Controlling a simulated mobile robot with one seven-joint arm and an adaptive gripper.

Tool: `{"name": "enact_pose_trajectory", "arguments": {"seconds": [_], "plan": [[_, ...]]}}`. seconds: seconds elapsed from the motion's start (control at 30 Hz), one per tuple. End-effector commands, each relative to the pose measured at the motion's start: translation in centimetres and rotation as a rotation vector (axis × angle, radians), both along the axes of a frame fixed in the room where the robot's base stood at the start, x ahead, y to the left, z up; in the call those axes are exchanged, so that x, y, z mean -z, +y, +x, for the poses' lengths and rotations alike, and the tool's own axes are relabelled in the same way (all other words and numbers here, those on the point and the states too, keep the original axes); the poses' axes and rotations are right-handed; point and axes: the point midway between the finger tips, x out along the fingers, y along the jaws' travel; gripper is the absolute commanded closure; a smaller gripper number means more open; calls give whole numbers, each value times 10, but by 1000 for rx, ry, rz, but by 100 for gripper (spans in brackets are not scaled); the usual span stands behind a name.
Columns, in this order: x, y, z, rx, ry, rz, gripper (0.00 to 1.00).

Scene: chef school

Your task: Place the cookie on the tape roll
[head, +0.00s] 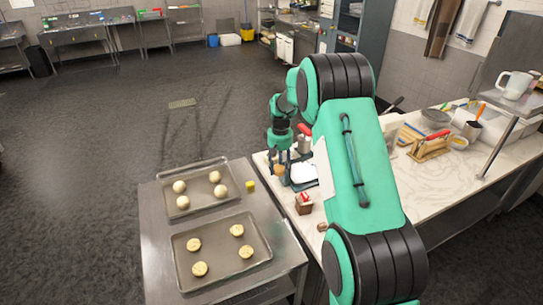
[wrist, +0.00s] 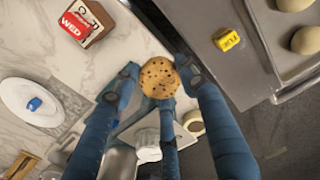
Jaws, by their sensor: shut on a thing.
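The round chocolate-chip cookie (wrist: 159,78) is held between the fingertips of my gripper (wrist: 160,80) in the wrist view. In the head view my gripper (head: 282,166) is over the counter's left edge, with the brown cookie (head: 280,170) at its tips. A pale ring that looks like the tape roll (wrist: 193,123) lies near the counter edge in the wrist view, beyond the cookie and partly beside a finger. The cookie is apart from it. I cannot make out the tape roll in the head view, where my arm covers part of the counter.
A red-and-brown WED block (head: 304,204) stands on the marble counter (head: 440,190). A white oval dish (wrist: 30,100) holds something blue. A yellow TUE block (head: 250,185) sits on the steel table beside trays of dough (head: 222,273). A white container (wrist: 147,147) stands near the ring.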

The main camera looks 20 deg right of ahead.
Motion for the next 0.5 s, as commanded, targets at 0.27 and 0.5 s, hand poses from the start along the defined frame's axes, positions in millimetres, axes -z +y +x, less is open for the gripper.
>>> {"name": "enact_pose_trajectory", "arguments": {"seconds": [0.27, 0.5], "plan": [[-6, 5, 47, -5, 1, 0, 83], [-10, 12, 89, -6, 1, 0, 83]]}}
